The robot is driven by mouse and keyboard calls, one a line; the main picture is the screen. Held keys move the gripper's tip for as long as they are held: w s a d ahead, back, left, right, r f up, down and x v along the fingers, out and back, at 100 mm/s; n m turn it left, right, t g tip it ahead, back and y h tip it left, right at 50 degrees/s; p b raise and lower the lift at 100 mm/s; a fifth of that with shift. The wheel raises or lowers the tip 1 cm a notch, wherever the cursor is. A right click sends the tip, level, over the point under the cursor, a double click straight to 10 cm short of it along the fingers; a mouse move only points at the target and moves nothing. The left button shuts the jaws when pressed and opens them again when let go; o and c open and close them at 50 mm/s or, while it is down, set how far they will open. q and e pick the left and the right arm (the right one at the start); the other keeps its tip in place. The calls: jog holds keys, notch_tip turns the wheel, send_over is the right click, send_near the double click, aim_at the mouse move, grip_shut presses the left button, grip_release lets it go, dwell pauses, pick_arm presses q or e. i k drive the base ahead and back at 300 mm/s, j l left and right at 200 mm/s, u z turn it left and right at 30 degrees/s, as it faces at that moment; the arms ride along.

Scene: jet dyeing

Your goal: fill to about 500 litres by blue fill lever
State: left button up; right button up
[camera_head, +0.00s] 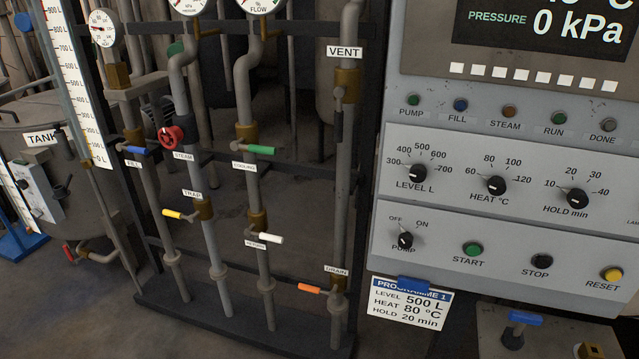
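The blue fill lever (137,150) is on a brass valve of the left pipe, above a label reading FILL. The white level scale (84,85) stands at the left, marked from 0 L up to 900 L. I cannot make out a liquid level in it. The tank (50,165) is behind it at the far left. On the control panel, the blue FILL lamp (460,104) looks dark. A card (410,301) reads level 500 L. Neither of my grippers is in view.
Near the fill lever are a red steam handwheel (171,136), a green cooling lever (261,150), a yellow lever (173,214), a white lever (271,238) and an orange drain lever (310,288). The control panel (500,215) juts out at the right. Bare floor lies at lower left.

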aim_at(133, 150)
jog(key=i+j+u, duration=0.65)
jog(key=u, duration=0.25)
jog(key=i, duration=0.1)
